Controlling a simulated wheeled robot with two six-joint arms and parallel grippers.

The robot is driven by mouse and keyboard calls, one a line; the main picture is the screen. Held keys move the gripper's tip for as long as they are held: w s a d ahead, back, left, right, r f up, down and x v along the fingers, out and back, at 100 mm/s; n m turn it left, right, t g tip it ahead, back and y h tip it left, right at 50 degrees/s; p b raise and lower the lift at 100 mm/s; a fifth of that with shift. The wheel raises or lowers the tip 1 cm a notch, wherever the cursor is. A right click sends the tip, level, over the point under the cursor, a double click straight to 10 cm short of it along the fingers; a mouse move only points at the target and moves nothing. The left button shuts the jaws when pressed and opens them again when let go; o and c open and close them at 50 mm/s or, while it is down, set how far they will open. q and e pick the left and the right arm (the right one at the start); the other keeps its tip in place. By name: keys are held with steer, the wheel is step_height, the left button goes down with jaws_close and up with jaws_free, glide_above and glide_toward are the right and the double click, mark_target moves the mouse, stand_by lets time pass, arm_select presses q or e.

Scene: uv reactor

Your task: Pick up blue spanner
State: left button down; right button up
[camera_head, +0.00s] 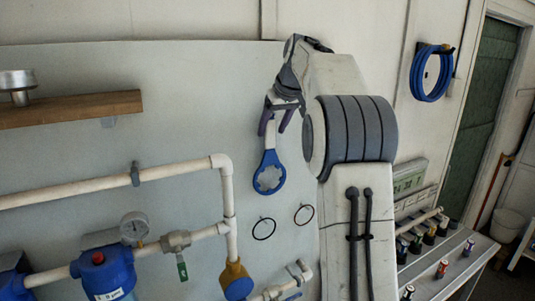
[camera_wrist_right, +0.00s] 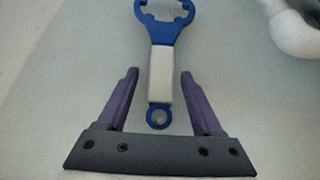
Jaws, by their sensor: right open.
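The blue spanner (camera_head: 268,172) hangs upright against the grey wall panel in the head view, with its blue ring head at the bottom and a white grip above. My right gripper (camera_head: 280,121) is at the upper end of its handle, with the fingers apart on either side. In the right wrist view the spanner (camera_wrist_right: 160,75) shows its white grip and small blue end loop between the open fingers of the right gripper (camera_wrist_right: 158,98). Neither finger appears to touch it there. My left gripper is not in view.
White pipes (camera_head: 110,184) with a gauge (camera_head: 134,227) and blue housings (camera_head: 105,274) are at lower left. A wooden shelf (camera_head: 70,109) juts out at upper left. A bench (camera_head: 450,262) with small cans stands at right.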

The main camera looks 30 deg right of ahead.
steer(key=shift+x, duration=1.25)
steer(key=shift+a, duration=0.1)
jaws_close()
steer(key=shift+r, duration=0.1)
